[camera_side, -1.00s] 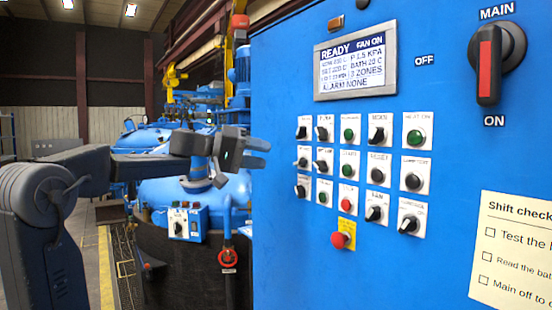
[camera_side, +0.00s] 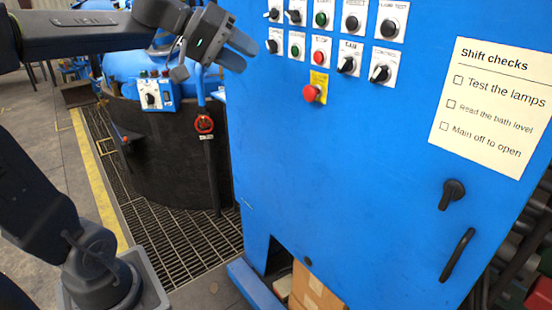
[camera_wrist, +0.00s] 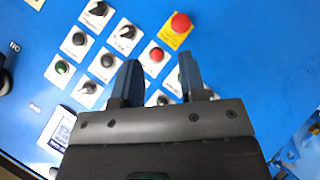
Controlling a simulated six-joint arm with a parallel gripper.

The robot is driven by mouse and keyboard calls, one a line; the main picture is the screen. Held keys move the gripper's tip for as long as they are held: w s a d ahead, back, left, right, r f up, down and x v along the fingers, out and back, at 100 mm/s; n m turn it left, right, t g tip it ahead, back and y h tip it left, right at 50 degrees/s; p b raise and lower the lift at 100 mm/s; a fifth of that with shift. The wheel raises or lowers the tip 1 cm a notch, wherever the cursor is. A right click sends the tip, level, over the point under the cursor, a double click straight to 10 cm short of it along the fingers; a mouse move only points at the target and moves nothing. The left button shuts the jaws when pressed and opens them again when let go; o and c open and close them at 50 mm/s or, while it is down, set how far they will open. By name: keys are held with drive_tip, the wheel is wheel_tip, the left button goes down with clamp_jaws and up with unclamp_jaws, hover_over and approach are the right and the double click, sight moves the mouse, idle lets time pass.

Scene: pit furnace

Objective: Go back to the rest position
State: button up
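My gripper (camera_side: 242,53) is in the upper middle of the side view, at the left edge of the blue control cabinet (camera_side: 340,160). Its two fingers point right, beside the bottom row of knobs. In the wrist view my gripper (camera_wrist: 158,64) shows two fingers apart with nothing between them. Beyond them are knobs, a red button (camera_wrist: 156,55) and a red emergency stop (camera_wrist: 180,23) on yellow. The emergency stop (camera_side: 310,93) also shows in the side view. I cannot tell whether a fingertip touches the panel.
A shift checks note (camera_side: 495,105), a black latch (camera_side: 452,194) and a door handle (camera_side: 457,254) are on the cabinet. A small control box (camera_side: 152,95) and a red valve wheel (camera_side: 204,124) are by the dark round pit wall (camera_side: 175,165).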

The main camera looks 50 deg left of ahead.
drive_tip(key=s+d+f+m+g+y, duration=0.2)
drive_tip(key=s+d+f+m, duration=0.1)
drive_tip(key=s+f, duration=0.4)
drive_tip(key=s+d+f+m+g+y, duration=0.2)
drive_tip(key=s+d+f, duration=0.3)
drive_tip(key=s+f, duration=0.3)
wheel_tip(320, 180, down, 2)
drive_tip(key=shift+s+f+m+y, duration=0.2)
drive_tip(key=shift+m+y, duration=0.3)
drive_tip(key=shift+y, duration=0.2)
idle(0.4)
